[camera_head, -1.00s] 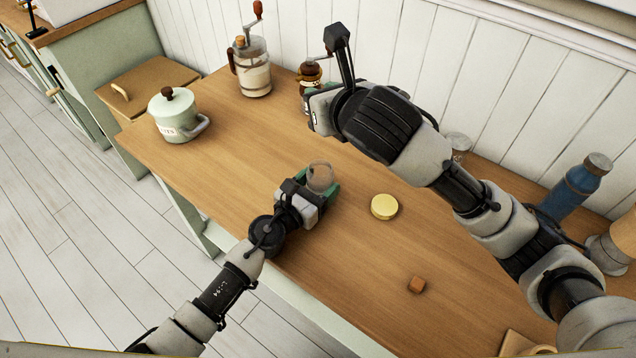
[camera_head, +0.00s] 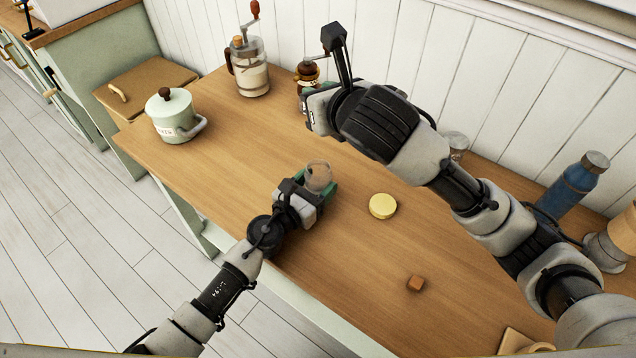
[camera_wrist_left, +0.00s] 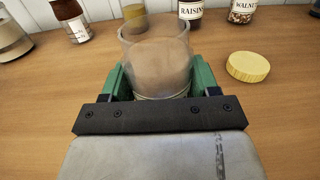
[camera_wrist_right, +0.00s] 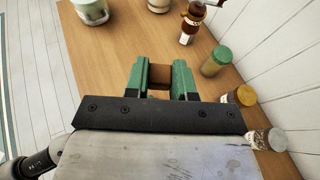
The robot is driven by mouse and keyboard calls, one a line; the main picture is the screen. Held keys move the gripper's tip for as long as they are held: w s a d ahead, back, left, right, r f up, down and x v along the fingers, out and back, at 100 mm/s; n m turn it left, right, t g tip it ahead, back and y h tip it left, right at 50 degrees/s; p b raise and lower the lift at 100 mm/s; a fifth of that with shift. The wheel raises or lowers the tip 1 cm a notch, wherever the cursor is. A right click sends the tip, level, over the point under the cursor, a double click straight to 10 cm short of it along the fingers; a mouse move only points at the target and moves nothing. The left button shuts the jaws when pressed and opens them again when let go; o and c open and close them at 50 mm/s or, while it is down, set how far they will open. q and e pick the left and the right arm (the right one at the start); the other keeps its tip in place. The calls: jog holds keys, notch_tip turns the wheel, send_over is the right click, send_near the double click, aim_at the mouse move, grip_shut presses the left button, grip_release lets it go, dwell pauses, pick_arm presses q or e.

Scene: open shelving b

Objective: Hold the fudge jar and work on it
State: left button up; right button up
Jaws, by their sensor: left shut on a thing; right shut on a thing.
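The fudge jar (camera_head: 319,175) is a clear, open-topped glass jar standing upright at the table's middle. My left gripper (camera_head: 317,190) is shut around it from the near side. It fills the centre of the left wrist view (camera_wrist_left: 156,55); I cannot tell whether anything is inside. A yellow lid (camera_head: 383,206) lies flat on the table right of the jar, and also shows in the left wrist view (camera_wrist_left: 248,66). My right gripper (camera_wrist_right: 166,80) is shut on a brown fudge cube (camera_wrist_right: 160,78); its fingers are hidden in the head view.
A pale green lidded pot (camera_head: 173,118) stands at the table's left, a coffee grinder (camera_head: 250,68) at the back. Several jars line the wall, partly behind my right arm. A blue bottle (camera_head: 577,186) stands at the right. The front-centre tabletop is mostly clear.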

send_over(330, 171)
notch_tip(330, 171, down, 5)
jog(key=shift+f, duration=3)
jog(key=o, duration=1)
jog(key=shift+c, duration=0.2)
jog(key=v, duration=1.1)
jog(key=shift+s+d+r, duration=0.2)
jog(key=shift+s, duration=0.1)
